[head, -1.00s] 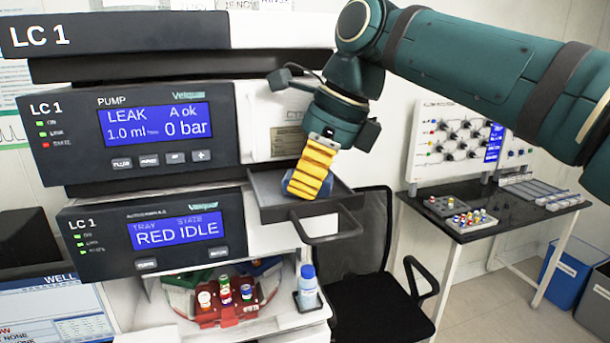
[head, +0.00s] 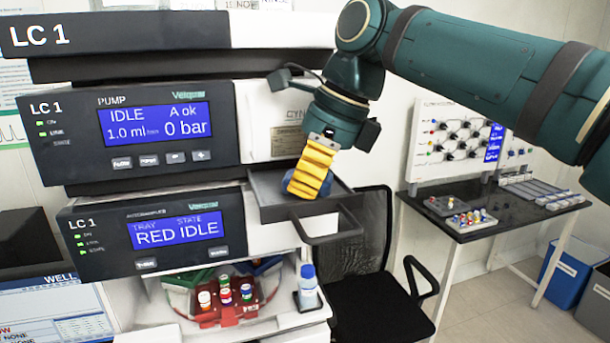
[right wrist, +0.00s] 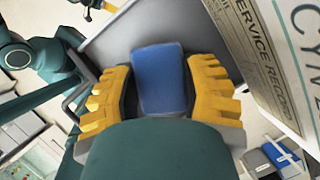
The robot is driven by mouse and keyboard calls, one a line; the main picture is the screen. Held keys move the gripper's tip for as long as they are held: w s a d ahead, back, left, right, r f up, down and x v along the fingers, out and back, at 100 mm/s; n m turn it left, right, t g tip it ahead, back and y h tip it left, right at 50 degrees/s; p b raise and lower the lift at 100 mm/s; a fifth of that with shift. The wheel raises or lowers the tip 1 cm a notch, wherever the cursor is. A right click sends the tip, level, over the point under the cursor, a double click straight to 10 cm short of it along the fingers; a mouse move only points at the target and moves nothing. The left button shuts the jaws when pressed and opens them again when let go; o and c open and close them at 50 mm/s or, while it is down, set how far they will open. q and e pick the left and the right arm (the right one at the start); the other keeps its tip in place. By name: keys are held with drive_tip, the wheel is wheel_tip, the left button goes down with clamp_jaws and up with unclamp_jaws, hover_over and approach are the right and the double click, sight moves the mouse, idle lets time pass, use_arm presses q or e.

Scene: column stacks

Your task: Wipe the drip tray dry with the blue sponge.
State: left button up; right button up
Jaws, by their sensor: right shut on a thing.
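The drip tray (head: 268,190) is a shallow dark grey tray with a front handle, standing out below the pump at the right side of the stack. My right gripper (head: 306,188) reaches down into it with yellow fingers. The fingers are shut on the blue sponge (head: 327,184), which is mostly hidden behind them in the head view. In the right wrist view the sponge (right wrist: 160,80) sits between both fingers, over the grey tray floor (right wrist: 113,45). Whether liquid is left on the tray is too small to tell. A small dark and yellow part at the wrist view's top edge may be my left gripper.
The pump display (head: 155,123) reads IDLE, 0 bar. The autosampler display (head: 176,232) reads RED IDLE. Below are a red vial rack (head: 222,312) and a blue-capped bottle (head: 307,287). A black chair (head: 375,300) and a side table (head: 490,220) stand to the right.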

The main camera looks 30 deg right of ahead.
sight(285, 176)
drive_tip(key=shift+w+a, duration=0.2)
drive_tip(key=shift+a, duration=0.4)
drive_tip(key=shift+w+a, duration=0.15)
drive_tip(key=shift+a, duration=0.45)
drive_tip(key=shift+d, duration=0.1)
drive_tip(key=shift+s+d+r, duration=0.1)
drive_tip(key=shift+r, duration=0.05)
wheel_tip(285, 176, up, 2)
drive_tip(key=shift+r, duration=1.9)
drive_tip(key=shift+r, duration=0.1)
drive_tip(key=shift+r, duration=1.4)
drive_tip(key=shift+f, duration=0.1)
